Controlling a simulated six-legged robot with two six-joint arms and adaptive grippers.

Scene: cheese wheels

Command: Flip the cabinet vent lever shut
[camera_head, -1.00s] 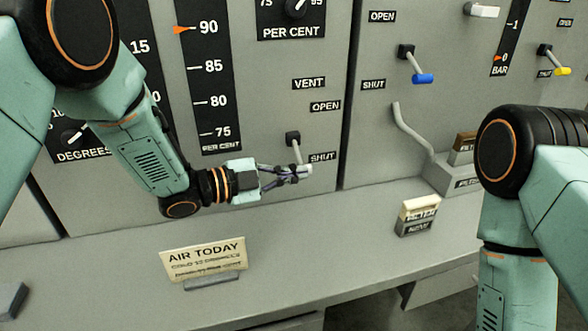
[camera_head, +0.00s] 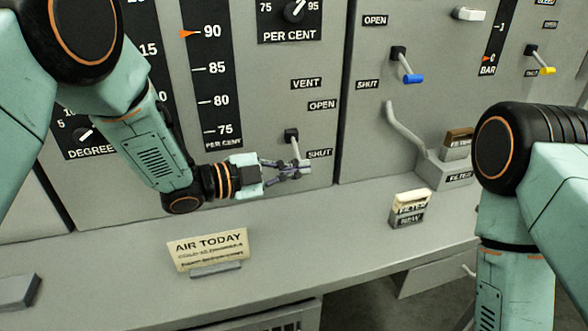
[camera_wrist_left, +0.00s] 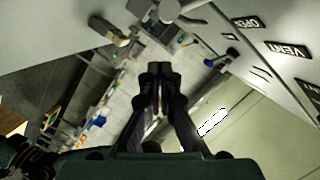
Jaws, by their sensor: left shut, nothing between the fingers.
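The vent lever (camera_head: 295,146) has a black pivot on the grey cabinet front and a thin arm hanging down, slightly right, to a pale handle. The handle is just below and left of the SHUT label (camera_head: 320,153). The OPEN label (camera_head: 322,105) is higher up, under the VENT label (camera_head: 306,84). My left gripper (camera_head: 300,170) comes in from the left, shut and empty, its fingertips at the handle and partly covering it; I cannot tell if they touch. In the left wrist view the closed fingers (camera_wrist_left: 160,70) point up the picture. My right gripper is out of view.
An AIR TODAY card (camera_head: 208,249) stands on the ledge below. A blue-handled lever (camera_head: 407,66) and a bent grey pipe (camera_head: 405,130) are on the panel to the right. My right arm is at the right edge.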

